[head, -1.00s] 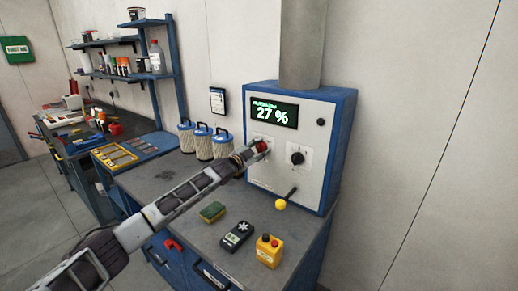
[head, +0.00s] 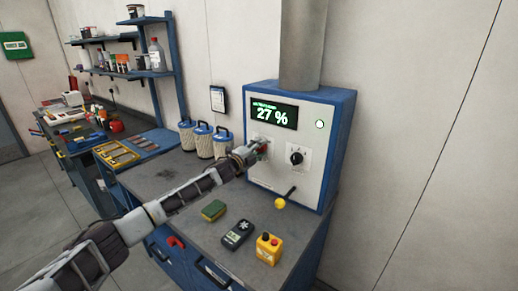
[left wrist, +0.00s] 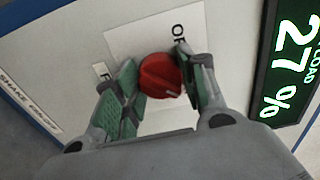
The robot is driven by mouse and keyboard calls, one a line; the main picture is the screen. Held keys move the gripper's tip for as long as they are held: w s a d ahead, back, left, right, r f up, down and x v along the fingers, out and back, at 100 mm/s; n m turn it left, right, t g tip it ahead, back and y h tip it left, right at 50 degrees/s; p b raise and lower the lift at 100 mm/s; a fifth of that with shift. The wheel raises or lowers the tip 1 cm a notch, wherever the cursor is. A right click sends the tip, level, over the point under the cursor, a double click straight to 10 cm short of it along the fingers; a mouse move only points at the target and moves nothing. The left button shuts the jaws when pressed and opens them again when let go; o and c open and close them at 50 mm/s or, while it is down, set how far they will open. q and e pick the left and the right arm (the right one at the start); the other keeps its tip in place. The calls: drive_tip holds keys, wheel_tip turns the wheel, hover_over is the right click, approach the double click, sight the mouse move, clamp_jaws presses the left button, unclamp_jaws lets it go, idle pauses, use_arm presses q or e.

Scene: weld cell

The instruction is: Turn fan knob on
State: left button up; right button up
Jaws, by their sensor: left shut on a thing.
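The red fan knob (left wrist: 160,76) sits on a white label plate on the front of the control box (head: 262,178). In the left wrist view my left gripper (left wrist: 158,82) has its green-padded fingers on both sides of the knob, shut on it. A pale pointer mark shows on the knob, and parts of the plate's lettering are covered by the fingers. In the head view my left gripper (head: 259,150) reaches the box front and mostly hides the knob. The display (head: 274,113) reads 27 %. A round lamp (head: 320,124) at the upper right of the panel is lit pale green.
A sponge (head: 214,210), a dark handheld device (head: 237,234) and a yellow button box (head: 269,248) lie on the bench. Filter canisters (head: 203,141) stand left.

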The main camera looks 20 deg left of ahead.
use_arm(q)
drive_tip(key=shift+f, duration=0.1)
idle(0.4)
drive_tip(key=o, duration=1.1)
drive_tip(key=shift+c, duration=0.2)
drive_tip(key=shift+s, duration=0.1)
drive_tip(key=shift+s, duration=0.1)
drive_tip(key=v, duration=1.1)
drive_tip(key=shift+s+a, duration=0.15)
drive_tip(key=shift+s, duration=0.15)
drive_tip(key=shift+s, duration=0.1)
